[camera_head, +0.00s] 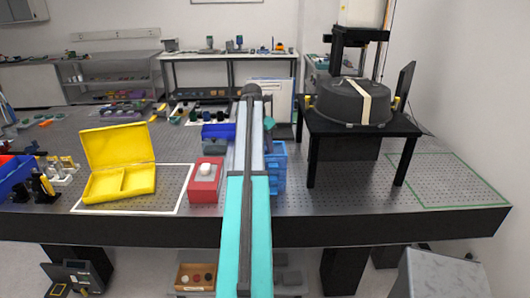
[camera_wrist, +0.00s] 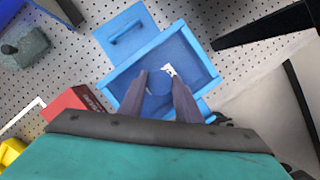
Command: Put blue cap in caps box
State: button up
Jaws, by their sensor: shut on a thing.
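In the wrist view my gripper (camera_wrist: 160,76) points down into an open blue tray (camera_wrist: 202,58). Its two dark fingers are apart, with a small rounded blue thing (camera_wrist: 156,91) between them, seemingly the blue cap; it blends with the tray floor. I cannot tell whether it touches the floor. In the head view my arm hides the gripper and the cap.
A red box (camera_head: 205,181) with a white knob stands left of my arm; its edge shows in the wrist view (camera_wrist: 72,103). An open yellow case (camera_head: 124,183) lies further left. A black stand (camera_head: 360,128) with a dark round housing rises on the right. The green-outlined area is clear.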

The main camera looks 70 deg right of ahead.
jog(key=shift+f+p, duration=0.65)
jog(key=shift+f, duration=1.25)
jog(key=shift+f, duration=0.1)
jog(key=o, duration=0.8)
jog(key=shift+r, duration=0.2)
jog(key=b+v, duration=0.3)
jog(key=v, duration=0.9)
jog(key=shift+f, duration=0.1)
jog(key=shift+s, duration=0.15)
